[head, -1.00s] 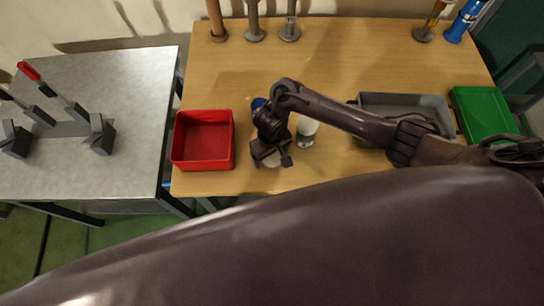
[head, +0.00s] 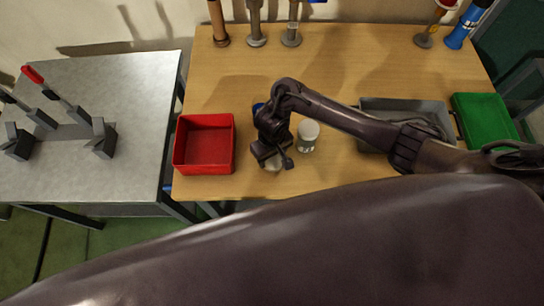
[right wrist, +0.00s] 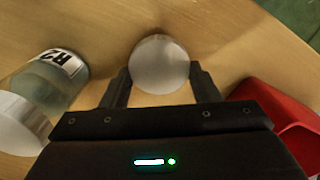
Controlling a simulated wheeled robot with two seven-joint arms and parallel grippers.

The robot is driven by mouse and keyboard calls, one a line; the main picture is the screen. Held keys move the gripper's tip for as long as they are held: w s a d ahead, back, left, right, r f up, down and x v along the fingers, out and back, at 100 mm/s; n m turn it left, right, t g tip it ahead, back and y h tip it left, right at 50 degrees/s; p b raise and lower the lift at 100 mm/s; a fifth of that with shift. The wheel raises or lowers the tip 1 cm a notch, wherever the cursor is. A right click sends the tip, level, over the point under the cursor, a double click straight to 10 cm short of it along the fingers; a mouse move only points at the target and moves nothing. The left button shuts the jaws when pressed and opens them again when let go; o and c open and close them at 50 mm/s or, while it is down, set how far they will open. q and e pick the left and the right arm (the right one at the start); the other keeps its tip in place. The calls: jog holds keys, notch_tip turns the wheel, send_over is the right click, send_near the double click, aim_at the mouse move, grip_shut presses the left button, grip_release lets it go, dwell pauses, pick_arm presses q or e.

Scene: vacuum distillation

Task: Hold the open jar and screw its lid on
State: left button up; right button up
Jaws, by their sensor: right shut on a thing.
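My right gripper (head: 272,158) is low over the table's front part, right of the red bin. In the right wrist view its fingers (right wrist: 162,88) are shut on a round whitish thing (right wrist: 160,62), seen from above. I cannot tell whether this is the loose lid or the top of a jar; in the head view only a pale bit (head: 273,166) shows below the fingers. A clear jar with a white top (head: 308,136) stands just right of the gripper. In the right wrist view this jar (right wrist: 62,72) carries an "R2" label. My left gripper is out of view.
A red bin (head: 178,158) stands left of the gripper. A grey tray (head: 375,103) and a green tray (head: 484,116) lie to the right. Upright tools line the back edge. The middle back table is clear.

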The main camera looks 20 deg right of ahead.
notch_tip(320, 180, up, 8)
jog(key=p, duration=0.4)
jog(key=shift+w, duration=0.15)
jog(key=shift+w+r, duration=0.1)
jog(key=shift+r, duration=0.2)
notch_tip(320, 180, up, 10)
send_over(272, 159)
jog(key=shift+w+f, duration=0.1)
jog(key=shift+f, duration=0.1)
jog(key=w+d+r+m+b, duration=0.2)
jog(key=w+d+b, duration=0.3)
jog(key=b, duration=0.9)
jog(key=d, duration=0.2)
jog(key=shift+w+d+m, duration=0.3)
jog(key=shift+w+m, duration=0.05)
jog(key=shift+m, duration=0.05)
